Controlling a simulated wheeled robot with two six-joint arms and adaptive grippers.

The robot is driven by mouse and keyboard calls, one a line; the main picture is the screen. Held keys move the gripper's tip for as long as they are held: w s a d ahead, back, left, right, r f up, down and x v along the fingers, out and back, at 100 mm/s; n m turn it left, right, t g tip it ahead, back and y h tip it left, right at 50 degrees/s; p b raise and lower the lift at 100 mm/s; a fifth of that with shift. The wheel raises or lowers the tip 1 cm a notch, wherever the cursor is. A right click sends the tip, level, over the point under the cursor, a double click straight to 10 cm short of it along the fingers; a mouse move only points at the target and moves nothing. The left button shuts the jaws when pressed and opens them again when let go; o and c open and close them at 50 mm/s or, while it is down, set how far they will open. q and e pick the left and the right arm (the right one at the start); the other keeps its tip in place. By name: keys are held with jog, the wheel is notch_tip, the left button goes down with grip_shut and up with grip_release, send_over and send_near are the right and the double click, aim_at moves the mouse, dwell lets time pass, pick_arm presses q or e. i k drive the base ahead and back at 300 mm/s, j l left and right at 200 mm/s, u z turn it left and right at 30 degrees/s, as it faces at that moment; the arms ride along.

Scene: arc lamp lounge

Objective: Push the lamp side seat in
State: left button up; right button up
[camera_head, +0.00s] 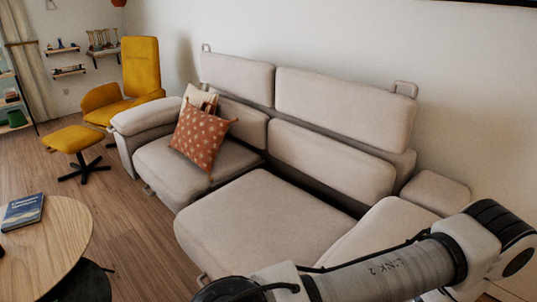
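A beige two-seat sofa (345,105) stands along the wall. Its right seat (262,222) is slid forward, sticking out farther than the left seat (172,168), with a dark gap between it and the backrest. A small metal handle shows low at the right seat's front corner. The left seat holds a red patterned cushion (203,140) and a paler one behind it. No arc lamp is recognisable, so I cannot tell from it which seat is on the lamp side. My arm crosses the lower right, hiding part of the sofa's right end. Neither gripper is in view.
A round wooden table (62,240) with a blue book (23,211) stands at the lower left. A yellow armchair (140,68) and footstool (74,139) stand at the back left. Wooden floor (125,225) is clear between table and sofa.

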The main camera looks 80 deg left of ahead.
aim_at(260, 220)
jog(key=u, duration=3.05)
jog(key=j+z, duration=0.2)
jog(key=z, duration=0.2)
jog(key=j+z, duration=0.15)
jog(key=z, duration=0.3)
jog(key=k+j+z, duration=0.15)
jog(key=z, duration=0.25)
